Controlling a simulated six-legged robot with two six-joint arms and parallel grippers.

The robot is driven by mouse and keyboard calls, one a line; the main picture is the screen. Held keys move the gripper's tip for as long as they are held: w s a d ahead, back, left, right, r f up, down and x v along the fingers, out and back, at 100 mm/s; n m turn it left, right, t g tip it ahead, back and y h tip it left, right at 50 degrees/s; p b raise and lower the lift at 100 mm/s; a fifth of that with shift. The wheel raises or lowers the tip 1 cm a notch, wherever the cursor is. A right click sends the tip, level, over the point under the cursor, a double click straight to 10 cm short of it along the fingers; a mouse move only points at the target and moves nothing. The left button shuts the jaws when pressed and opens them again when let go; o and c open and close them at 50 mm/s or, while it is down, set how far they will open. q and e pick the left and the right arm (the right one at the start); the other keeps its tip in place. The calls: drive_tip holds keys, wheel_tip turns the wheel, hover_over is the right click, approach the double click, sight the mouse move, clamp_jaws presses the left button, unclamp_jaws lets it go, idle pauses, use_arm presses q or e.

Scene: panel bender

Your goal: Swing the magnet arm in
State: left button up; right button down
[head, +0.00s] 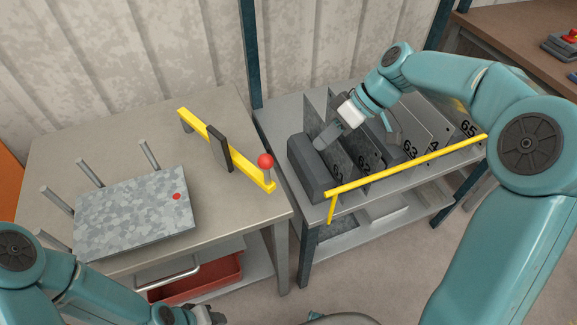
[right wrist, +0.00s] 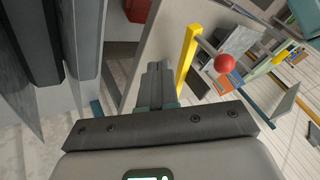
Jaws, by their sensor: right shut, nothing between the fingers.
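The magnet arm is a yellow bar (head: 243,163) over the left table, with a dark plate (head: 220,148) across its middle and a red ball knob (head: 265,161) at its near right end. In the right wrist view a yellow bar (right wrist: 187,58) and the red ball (right wrist: 224,63) show just right of the fingers. My right gripper (head: 325,136) is shut and empty over the left end of the rack, right of the knob and apart from it; its fingers also show in the right wrist view (right wrist: 158,78). My left gripper (head: 205,314) is at the bottom edge, partly cut off.
A mottled grey sheet (head: 130,215) with a red dot lies on the left table (head: 90,130) by several upright pins. The right rack holds numbered plates (head: 345,160), a dark grey block (head: 308,170) and a yellow front rail (head: 410,163). A red bin (head: 200,280) sits below the table.

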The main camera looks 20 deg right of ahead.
drive_tip(key=shift+s+r, duration=0.15)
drive_tip(key=shift+s, duration=0.05)
drive_tip(key=shift+a, duration=0.1)
drive_tip(key=a+f, duration=0.2)
drive_tip(key=a, duration=0.1)
drive_tip(key=a+f+p, duration=0.1)
drive_tip(key=a+f, duration=0.5)
drive_tip(key=shift+s+a+p, duration=0.2)
drive_tip(key=shift+s+p, duration=0.05)
drive_tip(key=shift+p, duration=0.1)
drive_tip(key=shift+f, duration=0.1)
drive_tip(key=shift+w, duration=0.1)
